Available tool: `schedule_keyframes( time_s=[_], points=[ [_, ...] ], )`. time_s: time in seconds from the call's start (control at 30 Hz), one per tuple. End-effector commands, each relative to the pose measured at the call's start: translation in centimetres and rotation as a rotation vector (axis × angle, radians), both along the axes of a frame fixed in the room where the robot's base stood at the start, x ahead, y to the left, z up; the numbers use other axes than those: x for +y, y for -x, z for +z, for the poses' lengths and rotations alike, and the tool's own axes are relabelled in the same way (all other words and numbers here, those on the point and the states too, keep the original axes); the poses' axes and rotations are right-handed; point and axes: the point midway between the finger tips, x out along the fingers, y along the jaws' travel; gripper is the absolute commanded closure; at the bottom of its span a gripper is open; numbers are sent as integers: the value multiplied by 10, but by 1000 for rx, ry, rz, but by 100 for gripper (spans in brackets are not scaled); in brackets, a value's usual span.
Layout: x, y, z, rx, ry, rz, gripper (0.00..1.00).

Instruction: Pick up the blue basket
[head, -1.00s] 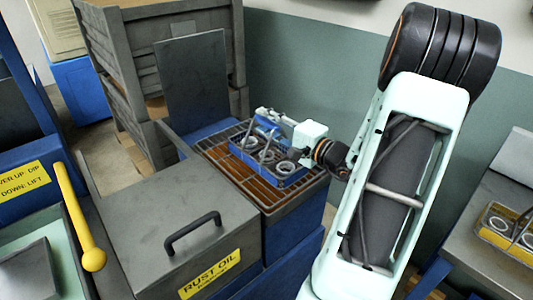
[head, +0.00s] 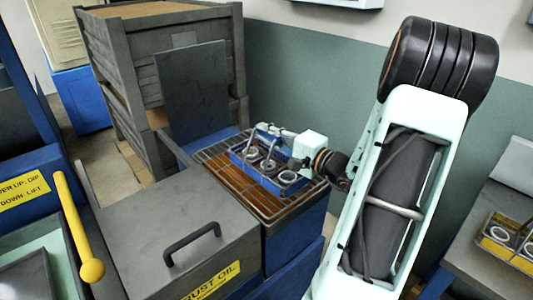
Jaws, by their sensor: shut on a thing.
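The blue basket (head: 288,182) holds several metal rings and is on or just above the wire-grate drain tray (head: 215,160) beside the rust oil tank. I cannot tell whether its base touches the grate. My gripper (head: 268,132) reaches over the basket from the right and is shut on it, around its upper part. The fingertips are small here and partly hidden by the basket's handle and my wrist.
The grey rust oil tank lid (head: 150,235) with a black handle (head: 192,236) is in front left. A yellow lever (head: 78,228) stands at far left. A yellow basket (head: 510,240) with rings sits on the right table. Grey stacked crates (head: 125,80) stand behind.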

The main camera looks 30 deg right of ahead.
Motion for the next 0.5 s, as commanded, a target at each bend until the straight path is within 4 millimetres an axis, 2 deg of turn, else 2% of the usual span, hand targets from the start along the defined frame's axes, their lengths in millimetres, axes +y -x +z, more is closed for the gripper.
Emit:
schedule_keyframes(
  time_s=[0.27,0.5],
  points=[
    [0,0,11,-4,3,0,100],
    [0,0,35,-5,5,1,100]
  ],
)
